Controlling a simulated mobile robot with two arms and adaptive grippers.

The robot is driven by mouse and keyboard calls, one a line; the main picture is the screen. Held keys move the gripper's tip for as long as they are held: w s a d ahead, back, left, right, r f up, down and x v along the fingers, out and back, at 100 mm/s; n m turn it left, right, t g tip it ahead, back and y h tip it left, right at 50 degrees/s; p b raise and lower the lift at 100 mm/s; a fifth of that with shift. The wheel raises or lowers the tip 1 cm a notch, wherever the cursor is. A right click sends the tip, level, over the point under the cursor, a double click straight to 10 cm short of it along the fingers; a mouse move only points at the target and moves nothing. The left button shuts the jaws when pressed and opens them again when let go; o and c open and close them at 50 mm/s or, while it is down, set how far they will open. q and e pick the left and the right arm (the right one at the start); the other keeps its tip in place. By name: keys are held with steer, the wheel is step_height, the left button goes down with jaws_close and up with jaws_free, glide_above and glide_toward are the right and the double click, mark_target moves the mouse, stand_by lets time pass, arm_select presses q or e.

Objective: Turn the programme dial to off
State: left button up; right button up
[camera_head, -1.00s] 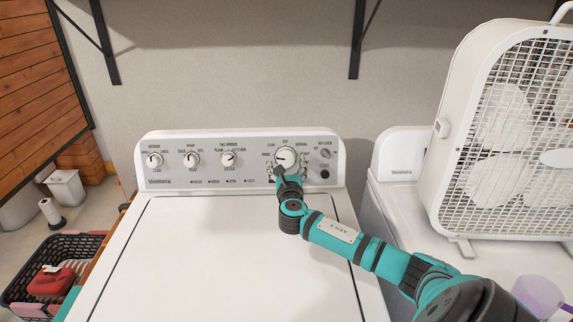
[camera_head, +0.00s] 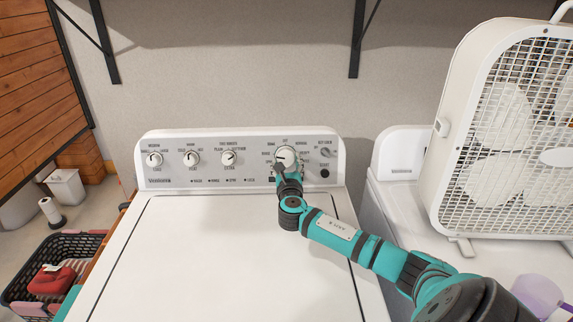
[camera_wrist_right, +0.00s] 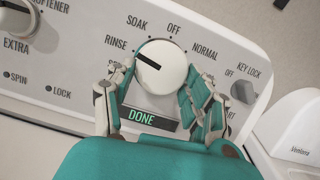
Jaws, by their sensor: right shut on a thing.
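The programme dial (camera_head: 286,154) is a white round knob on the grey control panel of the white washer. In the right wrist view, the dial (camera_wrist_right: 161,66) has a black pointer line aimed to the upper left, roughly toward RINSE. The OFF label (camera_wrist_right: 174,28) is above the dial, slightly right of its centre. My right gripper (camera_head: 284,168) is at the dial, with its fingers on either side of the knob and shut on it. A small display (camera_wrist_right: 150,119) below the dial reads DONE. My left gripper is not in view.
Other knobs (camera_head: 192,158) sit along the panel to the left. The key lock knob (camera_wrist_right: 243,92) is right of the dial. A white box fan (camera_head: 447,165) stands on the neighbouring machine at the right. The washer lid (camera_head: 215,250) is clear apart from my arm above it.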

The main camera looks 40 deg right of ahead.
steer(key=shift+m, duration=0.4)
steer(key=m, duration=0.1)
steer(key=m+g+h, duration=0.1)
steer(key=m, duration=0.1)
steer(key=shift+w+a+m, duration=0.15)
steer(key=shift+a+m, duration=0.05)
steer(key=shift+m, duration=0.1)
steer(key=m+g, duration=0.1)
steer(key=m, duration=0.1)
steer(key=m+h, duration=0.1)
steer(key=m, duration=0.2)
steer(key=shift+w+a+r+g+b, duration=0.1)
steer(key=shift+w+a+g+b, duration=0.05)
steer(key=shift+g+b, duration=0.25)
steer(key=m+g, duration=0.1)
steer(key=m, duration=0.4)
steer(key=shift+w+a+r+m+g, duration=0.1)
steer(key=shift+w+r+m+g, duration=0.1)
steer(key=shift+m+g, duration=0.15)
steer(key=shift+r+m+g+p, duration=0.15)
steer(key=shift+m+g+p, duration=0.4)
steer(key=shift+m, duration=1.2)
steer(key=o, duration=1.2)
